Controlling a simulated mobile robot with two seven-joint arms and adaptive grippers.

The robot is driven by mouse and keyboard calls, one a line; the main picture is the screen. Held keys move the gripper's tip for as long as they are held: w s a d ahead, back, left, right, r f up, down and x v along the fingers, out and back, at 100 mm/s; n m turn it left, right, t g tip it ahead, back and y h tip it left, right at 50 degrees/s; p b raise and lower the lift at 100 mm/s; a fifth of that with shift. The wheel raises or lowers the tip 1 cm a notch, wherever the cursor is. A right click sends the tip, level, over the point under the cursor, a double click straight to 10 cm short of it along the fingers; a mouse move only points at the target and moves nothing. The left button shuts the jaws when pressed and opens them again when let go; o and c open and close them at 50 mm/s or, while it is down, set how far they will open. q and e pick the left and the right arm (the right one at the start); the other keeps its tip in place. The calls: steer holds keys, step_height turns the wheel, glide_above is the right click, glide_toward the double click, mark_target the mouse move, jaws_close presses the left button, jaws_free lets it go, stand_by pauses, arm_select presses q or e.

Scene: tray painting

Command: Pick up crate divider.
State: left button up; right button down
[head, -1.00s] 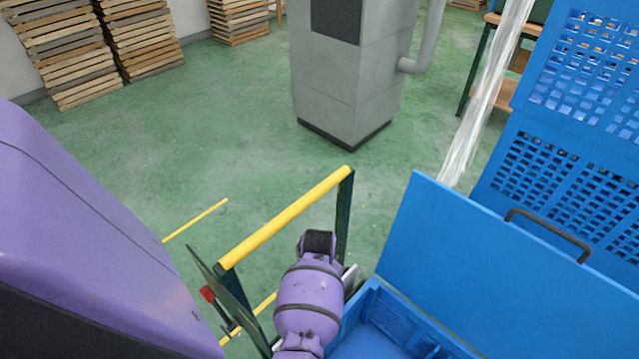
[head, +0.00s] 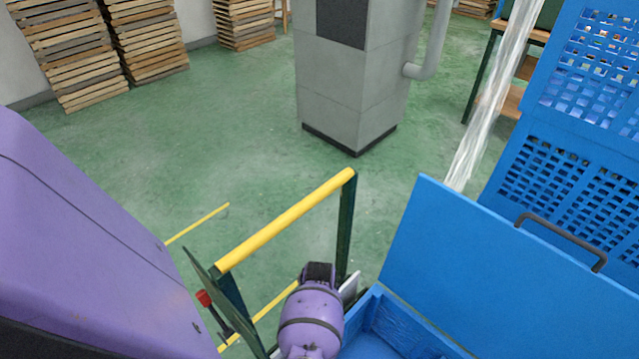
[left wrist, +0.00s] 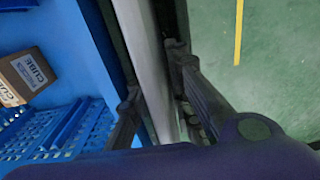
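My left gripper (left wrist: 158,82) has its two dark fingers on either side of a pale grey panel (left wrist: 150,90), which shows nearly edge-on in the left wrist view. Whether the fingers press on it is unclear. A pale sliver (head: 350,286) shows beside my purple forearm in the head view; the fingers are hidden there. A blue panel (head: 470,265) with a dark handle (head: 562,240) stands upright at the right. I cannot tell for sure which panel is the crate divider. My right gripper is out of view.
A blue crate (head: 375,300) is right of my forearm. A cardboard box (left wrist: 25,75) lies at the crate side in the wrist view. A yellow-topped rail (head: 285,222) stands left of the crate. A grey cabinet (head: 352,90) stands behind, with open green floor around it.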

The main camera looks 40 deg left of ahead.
arm_select(q)
jaws_close()
steer(key=shift+r, duration=0.15)
